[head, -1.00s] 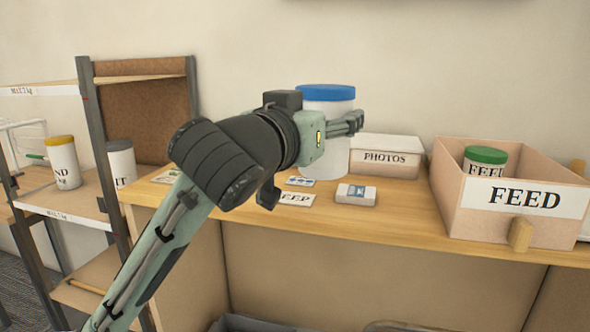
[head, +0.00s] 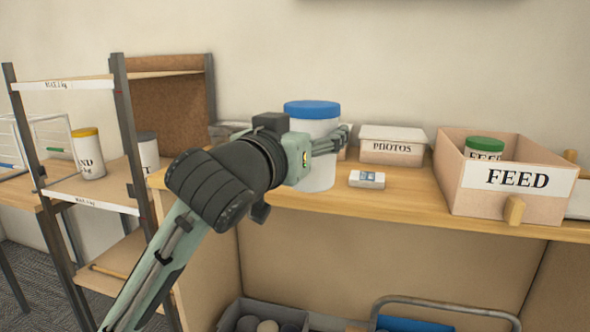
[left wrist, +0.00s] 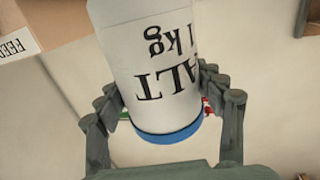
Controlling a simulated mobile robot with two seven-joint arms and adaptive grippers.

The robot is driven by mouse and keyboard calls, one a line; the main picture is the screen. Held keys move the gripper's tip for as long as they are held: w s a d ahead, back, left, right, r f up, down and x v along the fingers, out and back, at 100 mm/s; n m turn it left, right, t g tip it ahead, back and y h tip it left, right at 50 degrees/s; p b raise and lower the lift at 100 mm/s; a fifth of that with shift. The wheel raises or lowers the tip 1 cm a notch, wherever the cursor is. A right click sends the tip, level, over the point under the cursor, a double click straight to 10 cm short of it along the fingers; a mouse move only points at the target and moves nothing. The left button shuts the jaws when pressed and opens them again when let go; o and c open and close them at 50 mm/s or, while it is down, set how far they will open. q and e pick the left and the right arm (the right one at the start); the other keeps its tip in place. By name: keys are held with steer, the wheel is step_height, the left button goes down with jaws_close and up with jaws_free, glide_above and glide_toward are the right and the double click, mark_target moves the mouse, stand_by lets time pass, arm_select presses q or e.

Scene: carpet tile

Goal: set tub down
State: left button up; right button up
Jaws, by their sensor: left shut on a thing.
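The tub is a white cylinder (head: 318,176) with a blue lid, upright in the head view over the left part of the wooden worktop (head: 410,199). My left gripper (head: 332,141) is shut on the tub, gripping its side from the left. In the left wrist view the tub (left wrist: 155,60) appears upside down between both fingers, its text reading "ALT" and "1 kg". I cannot tell whether its base touches the worktop. My right gripper is not in view.
A small grey-white box (head: 367,180) lies just right of the tub. A FEED bin (head: 470,202) holds a green-lidded tub (head: 485,146). A shelf rack (head: 128,130) stands left. Worktop between the small box and bin is clear.

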arm_select(q)
steer(key=a+f+n+t+y, duration=0.1)
steer(key=a+f+n+y, duration=0.25)
steer(key=a+f, duration=1.05)
steer(key=s+a+f+y, duration=0.2)
steer(key=s+f, duration=0.3)
steer(key=f, duration=0.3)
steer(key=s+a+f+n+y, duration=0.1)
steer(key=s+a+f+y, duration=0.1)
steer(key=s+a+f, duration=0.3)
step_height(320, 180, down, 3)
steer(key=shift+s+f+t, duration=0.1)
steer(key=shift+s+t, duration=0.15)
steer(key=shift+t, duration=0.15)
